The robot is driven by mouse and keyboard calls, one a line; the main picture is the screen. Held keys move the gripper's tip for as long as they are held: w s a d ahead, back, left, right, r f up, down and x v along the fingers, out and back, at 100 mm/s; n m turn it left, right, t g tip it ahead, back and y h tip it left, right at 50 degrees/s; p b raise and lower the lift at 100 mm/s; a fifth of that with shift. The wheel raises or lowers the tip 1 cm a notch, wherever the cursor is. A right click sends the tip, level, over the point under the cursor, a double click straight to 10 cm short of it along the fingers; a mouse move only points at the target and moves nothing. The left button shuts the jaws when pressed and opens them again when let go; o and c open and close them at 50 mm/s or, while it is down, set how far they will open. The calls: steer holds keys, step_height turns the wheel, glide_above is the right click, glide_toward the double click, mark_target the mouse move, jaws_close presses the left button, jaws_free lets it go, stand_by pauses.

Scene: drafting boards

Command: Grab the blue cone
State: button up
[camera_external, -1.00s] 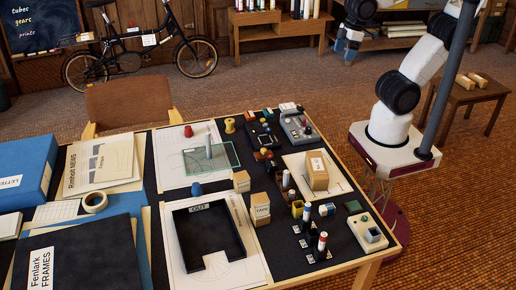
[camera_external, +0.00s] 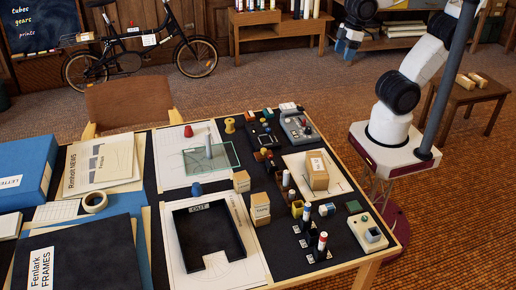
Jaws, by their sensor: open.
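The small blue cone (camera_external: 196,189) stands on the table just behind the black tray marked OUT (camera_external: 180,240), near the middle. My gripper (camera_external: 345,52) is at the top of the view, high up, behind and to the right of the table. It is open and far from the cone, with nothing seen between its fingers. The fingers are small in this view.
A red cone (camera_external: 188,131) and a yellow spool (camera_external: 229,125) stand farther back. A clear green sheet (camera_external: 225,160) with a grey upright piece lies behind the blue cone. Small boxes (camera_external: 241,181) stand to its right. Folders and a tape roll (camera_external: 95,201) lie left.

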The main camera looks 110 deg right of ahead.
steer(key=w+a+f+m+t+y, duration=0.1)
steer(key=w+a+f+m+y, duration=0.3)
steer(key=w, duration=0.7)
steer(key=w+a+f+m+y, duration=0.1)
steer(key=w+a+m+y, duration=0.35)
steer(key=w, duration=0.65)
steer(key=w+a+f+m+t+y, duration=0.1)
steer(key=w+a+f+m+y, duration=0.15)
steer(key=w+a+m, duration=0.6)
steer(key=w+d+f+m+t+h, duration=0.1)
steer(key=w+f+m+t, duration=0.1)
steer(key=w+f, duration=0.55)
steer(key=w+f+m+t, duration=0.2)
steer(key=w+f+m, duration=0.15)
steer(key=w, duration=0.65)
steer(key=m+t+h, duration=0.3)
steer(key=m, duration=0.4)
glide_toward(197, 189)
steer(key=shift+w+d, duration=0.3)
steer(key=shift+w, duration=0.55)
steer(key=shift+w+d+f, duration=0.1)
steer(key=shift+w+f, duration=0.05)
steer(key=shift+f, duration=0.35)
steer(key=shift+x, duration=1.2)
